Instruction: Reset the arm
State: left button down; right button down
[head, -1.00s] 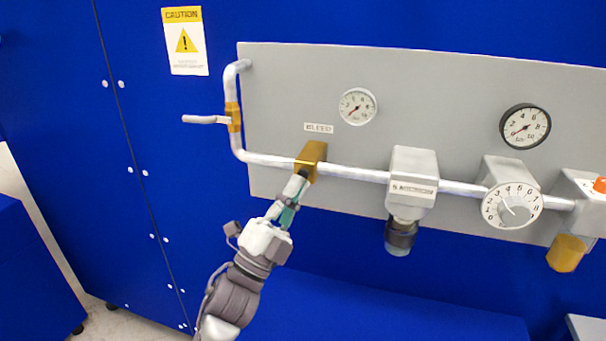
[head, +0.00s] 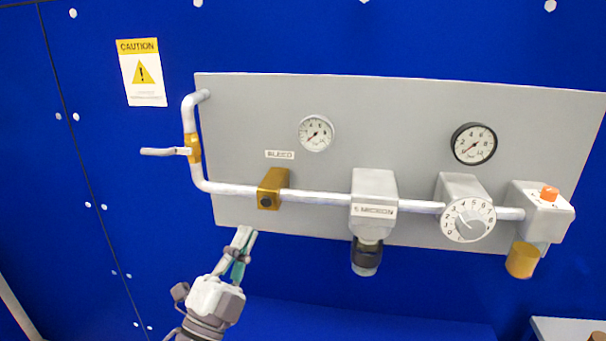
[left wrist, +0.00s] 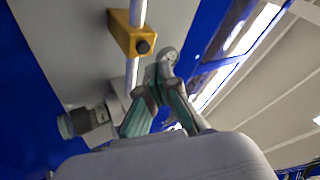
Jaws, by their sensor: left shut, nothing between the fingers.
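My left gripper (head: 246,236) is shut and empty, below and left of the brass bleed block (head: 272,188) in the head view. A clear gap separates its fingertips from the block. The block has a dark round knob on its front face and sits on the white pipe under the "BLEED" label. In the left wrist view the gripper's fingers (left wrist: 161,68) meet at their tips, and the brass block (left wrist: 130,32) shows above and left of them. My right gripper is not in view.
A grey panel (head: 400,110) carries two gauges, a lever valve (head: 193,148), a filter housing (head: 372,205), a numbered dial (head: 468,220) and a unit with an orange button (head: 549,193). A caution sign (head: 142,72) is on the blue wall. Space below the panel is open.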

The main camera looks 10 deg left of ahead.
pick_arm(q)
jog(key=s+a+f+n+g+y, duration=0.2)
jog(key=a+f+n+g+y, duration=0.25)
jog(key=f, duration=0.55)
jog(key=s+a+f+n+g+y, duration=0.1)
jog(key=s+f+n+g+y, duration=0.3)
jog(key=f+n, duration=0.5)
jog(key=s+d+f+n+g+h, duration=0.1)
jog(key=s+d+f+n+g, duration=0.1)
jog(key=s+f+g, duration=1.25)
jog(key=s+f+t, duration=0.1)
jog(key=s+f, duration=0.2)
jog(key=f, duration=1)
jog(key=s+f, duration=0.2)
jog(key=f, duration=1.1)
jog(key=s+a+f+g+p, duration=0.1)
jog(key=s+a+f, duration=0.2)
jog(key=s+f, duration=1.2)
jog(key=shift+s+a+f+m, duration=0.2)
jog(key=shift+s+m, duration=0.15)
jog(key=shift+s, duration=0.55)
